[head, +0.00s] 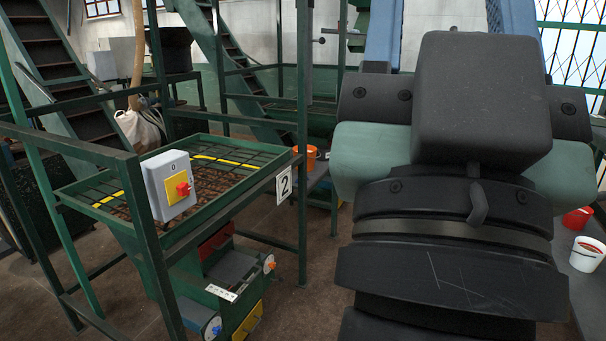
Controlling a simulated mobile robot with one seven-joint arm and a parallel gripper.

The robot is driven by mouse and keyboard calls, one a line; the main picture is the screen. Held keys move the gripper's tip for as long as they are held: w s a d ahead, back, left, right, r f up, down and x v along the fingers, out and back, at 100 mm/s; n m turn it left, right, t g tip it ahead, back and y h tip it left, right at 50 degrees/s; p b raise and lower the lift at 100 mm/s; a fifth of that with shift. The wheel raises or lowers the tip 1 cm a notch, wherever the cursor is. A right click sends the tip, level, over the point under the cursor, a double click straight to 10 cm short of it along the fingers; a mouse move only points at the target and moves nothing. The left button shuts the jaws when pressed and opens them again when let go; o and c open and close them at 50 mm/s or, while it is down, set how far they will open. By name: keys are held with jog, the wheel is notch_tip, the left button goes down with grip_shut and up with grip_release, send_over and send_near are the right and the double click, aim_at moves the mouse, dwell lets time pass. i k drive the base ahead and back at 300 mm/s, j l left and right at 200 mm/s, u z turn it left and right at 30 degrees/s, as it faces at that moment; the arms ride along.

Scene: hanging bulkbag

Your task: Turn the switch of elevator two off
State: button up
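The switch box of elevator two (169,185) is a light grey box on a green post, left of centre in the head view. It carries a yellow plate with a red rotary knob (184,189); a "0" mark shows at its upper left. The knob's exact setting is too small to tell. A white sign with a "2" (284,184) hangs on the green frame to its right. A large dark part of my own arm fills the right half of the view. My gripper's fingers do not show, so I cannot see where they are relative to the switch.
Green railings (75,150) surround a grated hopper (215,165) behind the switch box. An orange bucket (306,157) stands beyond it. A white bucket (587,254) and a red one (577,218) are at the far right. Brown floor (310,310) is open at bottom centre.

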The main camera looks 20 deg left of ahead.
aim_at(184, 188)
jog(key=u, duration=0.35)
jog(key=i+u, duration=0.35)
jog(key=i+l+u, duration=0.2)
jog(key=i+u, duration=0.2)
jog(key=i+l+u, duration=0.35)
jog(key=i, duration=0.15)
jog(key=i+l, duration=0.1)
jog(key=i, duration=0.1)
